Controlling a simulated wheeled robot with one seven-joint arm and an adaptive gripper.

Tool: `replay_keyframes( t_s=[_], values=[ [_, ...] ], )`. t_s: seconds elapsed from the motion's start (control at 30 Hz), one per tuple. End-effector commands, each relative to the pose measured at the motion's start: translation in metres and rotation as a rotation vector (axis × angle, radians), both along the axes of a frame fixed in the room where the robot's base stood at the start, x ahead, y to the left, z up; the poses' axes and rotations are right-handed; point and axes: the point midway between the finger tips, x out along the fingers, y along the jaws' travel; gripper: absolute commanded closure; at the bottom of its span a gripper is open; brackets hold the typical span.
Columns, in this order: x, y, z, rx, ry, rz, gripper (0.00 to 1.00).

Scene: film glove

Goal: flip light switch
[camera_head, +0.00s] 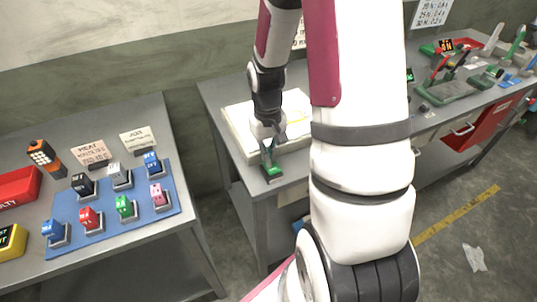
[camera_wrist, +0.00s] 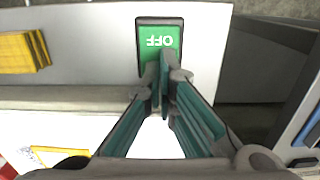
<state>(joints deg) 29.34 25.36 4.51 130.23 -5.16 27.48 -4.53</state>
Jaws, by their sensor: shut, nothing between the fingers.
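The light switch (camera_wrist: 160,36) is a green rocker marked OFF in a dark frame, with the lettering upside down in the wrist view. In the head view it is the small green block (camera_head: 271,172) at the front of the middle table. My gripper (camera_wrist: 165,72) is shut and empty. Its fingertips overlap the lower edge of the switch in the wrist view; I cannot tell whether they touch it. In the head view my gripper (camera_head: 268,141) is just above and behind the switch.
A white box-like tray (camera_head: 238,118) lies behind the switch. The left table holds a blue mat (camera_head: 106,222) with several coloured switches. A yellow block (camera_wrist: 22,52) lies beside the switch in the wrist view. Tools and a red drawer (camera_head: 483,127) are at the right.

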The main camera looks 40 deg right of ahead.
Motion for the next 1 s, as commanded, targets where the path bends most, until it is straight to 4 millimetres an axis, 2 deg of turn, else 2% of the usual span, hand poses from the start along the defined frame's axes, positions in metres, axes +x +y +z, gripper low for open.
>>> replay_keyframes(
  t_s=[0.13, 0.67, 1.0],
  values=[
    [0.004, 0.0, -0.008, 0.017, 0.06, 0.001, 1.0],
    [0.005, -0.001, -0.012, 0.017, 0.06, 0.0, 1.0],
    [-0.005, 0.002, -0.008, 0.018, 0.062, 0.001, 1.0]
  ],
)
